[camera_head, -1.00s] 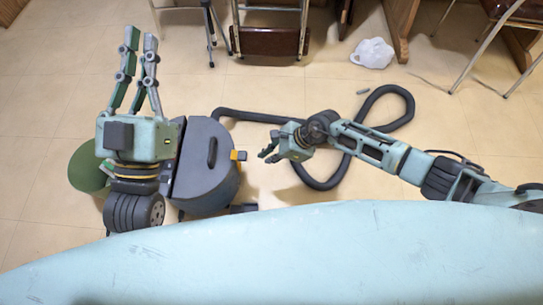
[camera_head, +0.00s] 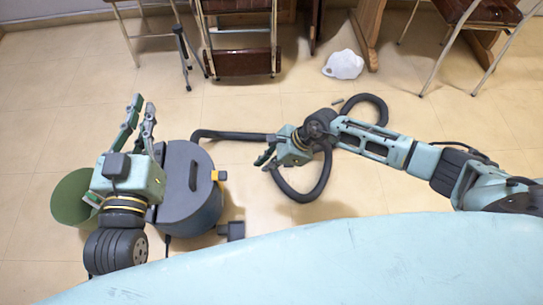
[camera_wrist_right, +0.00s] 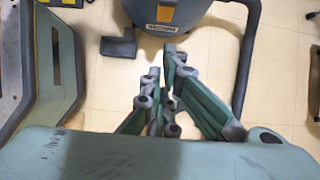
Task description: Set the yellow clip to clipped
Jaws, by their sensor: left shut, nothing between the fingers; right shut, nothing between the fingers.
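The yellow clip (camera_head: 218,175) is a small block on the right side of a dark grey canister vacuum (camera_head: 188,190), by the edge of its lid. I cannot tell how it is set. My left gripper (camera_head: 143,106) is shut and empty, left of the vacuum, fingers pointing up the picture. My right gripper (camera_head: 264,161) is shut and empty, right of the clip and apart from it, fingers pointing left. In the right wrist view its fingers (camera_wrist_right: 164,62) point towards the vacuum's lower body (camera_wrist_right: 170,18).
A dark hose (camera_head: 300,190) loops on the floor beneath my right arm. A dark floor nozzle (camera_head: 232,230) lies beside the vacuum. A green round bin (camera_head: 72,197) stands at left. A white bag (camera_head: 344,65) and chairs (camera_head: 240,60) are farther back.

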